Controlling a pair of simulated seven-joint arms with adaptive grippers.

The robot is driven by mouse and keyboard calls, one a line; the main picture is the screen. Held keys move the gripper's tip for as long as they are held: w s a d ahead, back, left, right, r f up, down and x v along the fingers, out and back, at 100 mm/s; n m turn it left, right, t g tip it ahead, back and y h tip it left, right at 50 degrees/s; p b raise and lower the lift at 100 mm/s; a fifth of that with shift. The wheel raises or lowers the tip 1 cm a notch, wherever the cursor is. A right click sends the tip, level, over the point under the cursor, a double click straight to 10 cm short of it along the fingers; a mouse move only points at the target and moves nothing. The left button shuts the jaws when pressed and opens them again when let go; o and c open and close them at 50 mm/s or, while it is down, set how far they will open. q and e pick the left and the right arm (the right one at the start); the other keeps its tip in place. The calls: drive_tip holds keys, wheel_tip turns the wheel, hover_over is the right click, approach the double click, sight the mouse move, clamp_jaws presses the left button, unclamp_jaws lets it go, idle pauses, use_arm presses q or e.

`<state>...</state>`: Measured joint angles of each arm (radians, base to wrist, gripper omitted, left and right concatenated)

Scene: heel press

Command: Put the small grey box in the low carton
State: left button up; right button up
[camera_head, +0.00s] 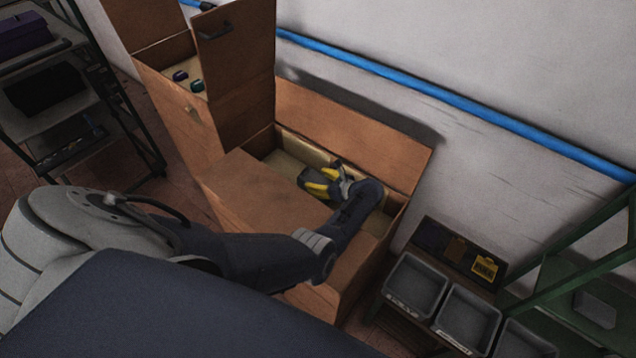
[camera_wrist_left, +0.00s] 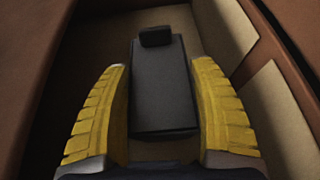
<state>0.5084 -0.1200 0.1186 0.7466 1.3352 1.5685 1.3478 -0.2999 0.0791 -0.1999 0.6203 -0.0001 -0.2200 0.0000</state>
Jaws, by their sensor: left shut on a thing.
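The small grey box (camera_wrist_left: 162,92) is a dark slab with a little raised block at its far end, between my yellow fingers in the left wrist view. My left gripper (camera_head: 322,181) is shut on it, down inside the open low carton (camera_head: 350,138). In the head view the box is a dark shape partly covered by the fingers. The carton is brown outside with a beige inside, and its walls surround the box in the left wrist view (camera_wrist_left: 28,75). Whether the box touches the carton floor I cannot tell. My right gripper is not in view.
Grey bins (camera_head: 415,285) stand at the right. A dark shelf rack (camera_head: 75,100) is at the left. A wall with a blue pipe (camera_head: 440,95) runs behind.

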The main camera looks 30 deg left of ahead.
use_arm(q)
drive_tip(key=shift+f, duration=0.4)
drive_tip(key=shift+f, duration=0.2)
drive_tip(key=o, duration=1.4)
drive_tip(key=shift+o, duration=0.2)
drive_tip(key=shift+r, duration=0.1)
drive_tip(key=shift+d+r, duration=0.2)
drive_tip(key=shift+v, duration=2.55)
